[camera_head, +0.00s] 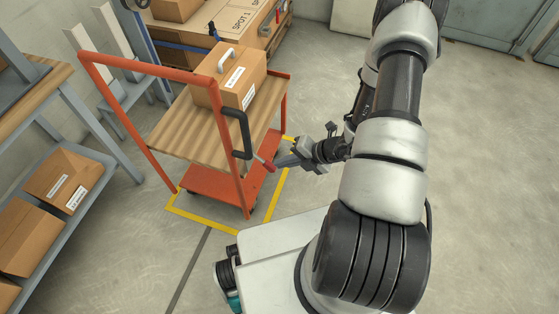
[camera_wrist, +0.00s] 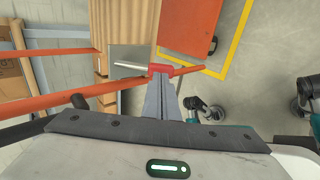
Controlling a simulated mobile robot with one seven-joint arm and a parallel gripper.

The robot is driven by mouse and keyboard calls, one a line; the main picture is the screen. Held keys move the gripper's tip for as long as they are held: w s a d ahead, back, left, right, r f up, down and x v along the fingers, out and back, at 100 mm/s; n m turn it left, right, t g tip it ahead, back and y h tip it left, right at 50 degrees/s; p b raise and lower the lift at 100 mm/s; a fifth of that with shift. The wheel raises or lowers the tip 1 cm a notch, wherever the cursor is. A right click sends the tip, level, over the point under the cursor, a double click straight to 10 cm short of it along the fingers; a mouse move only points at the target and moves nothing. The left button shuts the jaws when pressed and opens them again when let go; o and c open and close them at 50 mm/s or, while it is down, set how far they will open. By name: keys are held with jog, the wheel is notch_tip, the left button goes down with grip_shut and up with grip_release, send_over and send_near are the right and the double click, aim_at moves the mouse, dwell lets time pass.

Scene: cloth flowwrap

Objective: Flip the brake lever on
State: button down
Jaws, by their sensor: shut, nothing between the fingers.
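The brake lever (camera_head: 266,165), a thin metal rod with a red end, sticks out from the cart's near right post, just below a black loop handle (camera_head: 236,133). In the wrist view the lever (camera_wrist: 130,65) lies across the fingertips, rod pointing left and red end at the tips. My gripper (camera_head: 279,163) is shut with nothing between its fingers. Its tips (camera_wrist: 161,76) are at the red end; whether they touch it I cannot tell.
A cardboard box (camera_head: 238,77) stands on the cart's upper deck. A yellow floor outline (camera_head: 193,216) surrounds the cart. A shelf rack with boxes (camera_head: 63,177) is at the left. More boxes and a pallet (camera_head: 215,30) are behind. The floor at the right is clear.

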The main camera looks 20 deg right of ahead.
jog(key=d+f+p+v, duration=0.1)
jog(key=p+v, duration=0.1)
jog(key=v, duration=1)
jog(key=a+r+n+g, duration=0.1)
jog(key=a+r+n, duration=0.2)
jog(key=r+n, duration=0.35)
jog(key=w+a+r+n+g, duration=0.1)
jog(key=a+r+n+g, duration=0.15)
jog(key=r+n, duration=0.4)
jog(key=a+r+n, duration=0.4)
jog(key=r+n, duration=0.2)
jog(key=r, duration=0.1)
jog(key=s+r+n+t+h, duration=0.2)
jog(key=s+r+n+h, duration=0.25)
jog(key=r+n, duration=0.65)
jog(key=s+r+n+t+h, duration=0.25)
jog(key=s+r+n, duration=0.35)
jog(key=r+n, duration=0.55)
notch_tip(320, 180, up, 18)
jog(key=n+p, duration=0.1)
jog(key=p, duration=1.8)
jog(key=shift+a+n+g+p, duration=0.25)
jog(key=shift+n+g+p, duration=0.05)
jog(key=shift+n+g, duration=0.1)
